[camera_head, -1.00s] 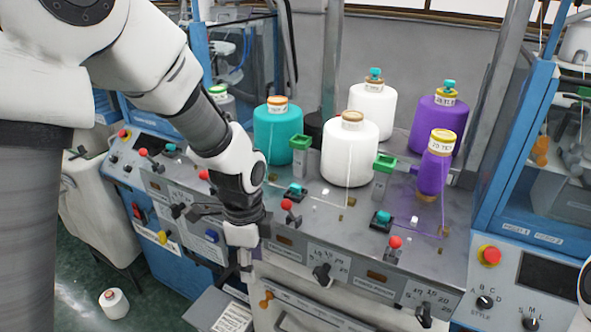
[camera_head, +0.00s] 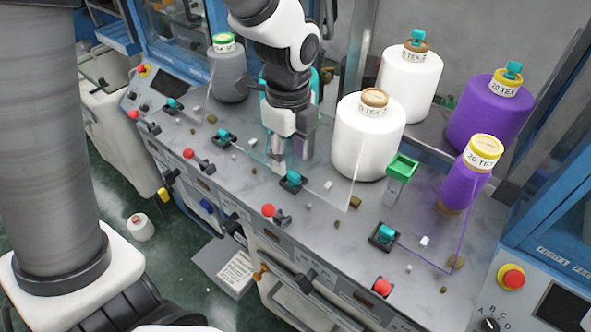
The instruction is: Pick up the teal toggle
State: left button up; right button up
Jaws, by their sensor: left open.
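Several teal toggles sit on small black bases along the grey machine top. One teal toggle (camera_head: 293,178) is just below and right of my left gripper (camera_head: 280,163). Others are a toggle (camera_head: 224,135) to the left, one at the far left (camera_head: 171,103), and one at the right (camera_head: 386,233). My left gripper points down, open, with nothing seen between its fingers. Its tip is very close to the nearest toggle; I cannot tell whether they touch. A teal cone (camera_head: 265,98) is mostly hidden behind my left arm. My right gripper is not in view.
White cones (camera_head: 368,145) (camera_head: 410,85), a purple cone (camera_head: 492,115) and a small purple spool (camera_head: 466,187) stand behind and right. A green-topped post (camera_head: 401,168) stands near the front white cone. Red-knobbed levers (camera_head: 268,211) line the front edge.

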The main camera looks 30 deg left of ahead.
aim_at(292, 173)
pick_arm(q)
jog(key=f+p, duration=0.1)
jog(key=f, duration=0.2)
jog(key=shift+s+f, duration=0.1)
jog(key=shift+s, duration=0.1)
jog(key=shift+w+d+f, duration=0.1)
jog(key=shift+w+f, duration=0.65)
jog(key=shift+w, duration=0.15)
jog(key=shift+s+r, duration=0.25)
jog(key=shift+s, duration=0.4)
jog(key=c, duration=0.8)
jog(key=shift+w, duration=0.25)
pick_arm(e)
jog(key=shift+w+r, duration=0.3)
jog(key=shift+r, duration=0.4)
